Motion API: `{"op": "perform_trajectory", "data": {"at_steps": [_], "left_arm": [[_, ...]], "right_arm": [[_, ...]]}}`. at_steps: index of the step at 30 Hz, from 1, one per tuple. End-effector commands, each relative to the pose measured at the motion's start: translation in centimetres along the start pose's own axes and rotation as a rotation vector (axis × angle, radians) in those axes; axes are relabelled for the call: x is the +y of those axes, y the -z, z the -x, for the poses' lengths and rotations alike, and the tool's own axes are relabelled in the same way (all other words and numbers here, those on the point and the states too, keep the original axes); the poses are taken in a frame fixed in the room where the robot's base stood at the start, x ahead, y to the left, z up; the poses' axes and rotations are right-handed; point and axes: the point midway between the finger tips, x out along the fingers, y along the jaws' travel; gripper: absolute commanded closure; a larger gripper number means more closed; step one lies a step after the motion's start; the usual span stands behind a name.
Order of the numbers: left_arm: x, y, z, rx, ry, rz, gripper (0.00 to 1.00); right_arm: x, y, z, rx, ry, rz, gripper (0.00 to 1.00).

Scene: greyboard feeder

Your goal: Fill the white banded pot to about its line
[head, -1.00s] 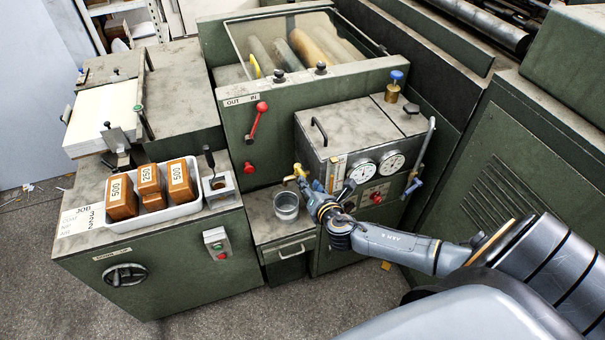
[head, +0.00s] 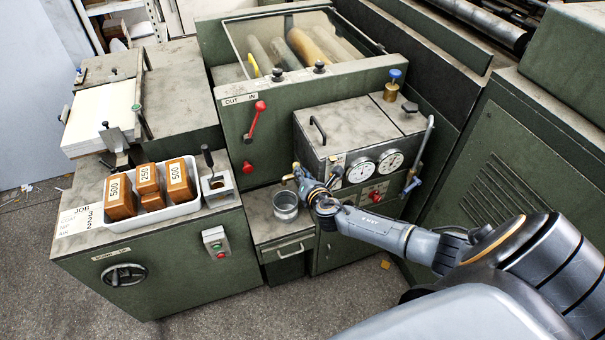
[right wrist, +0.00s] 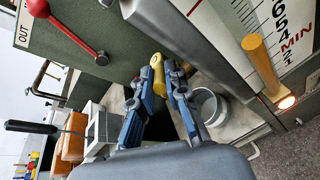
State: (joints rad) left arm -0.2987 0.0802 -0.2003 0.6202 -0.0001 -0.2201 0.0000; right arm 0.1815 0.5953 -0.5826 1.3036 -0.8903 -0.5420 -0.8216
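My right gripper (head: 304,176) is at the tap, above and slightly right of the pot. In the right wrist view its blue fingertips (right wrist: 161,73) are close together on either side of the yellow tap handle (right wrist: 157,76). Whether they grip it is unclear. My left gripper is out of view.
A cabinet with two dials (head: 375,165) stands behind my right arm. In the right wrist view, a numbered scale (right wrist: 283,40) marked MIN is beside an amber tube (right wrist: 262,65). A white tray (head: 153,219) of brown blocks and a red lever (head: 256,119) are left.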

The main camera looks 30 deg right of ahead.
Motion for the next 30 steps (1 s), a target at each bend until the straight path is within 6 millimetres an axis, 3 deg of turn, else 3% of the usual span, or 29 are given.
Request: {"op": "perform_trajectory", "data": {"at_steps": [14, 23, 30], "left_arm": [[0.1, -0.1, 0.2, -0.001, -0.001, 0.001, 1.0], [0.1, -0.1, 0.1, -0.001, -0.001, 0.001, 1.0], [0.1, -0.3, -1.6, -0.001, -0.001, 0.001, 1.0]], "right_arm": [[0.3, 0.2, 0.0, -0.028, 0.044, -0.021, 1.0], [1.4, 0.9, -0.2, -0.135, 0.208, -0.093, 1.0], [2.2, 1.7, -0.7, -0.252, 0.387, -0.165, 1.0]]}}
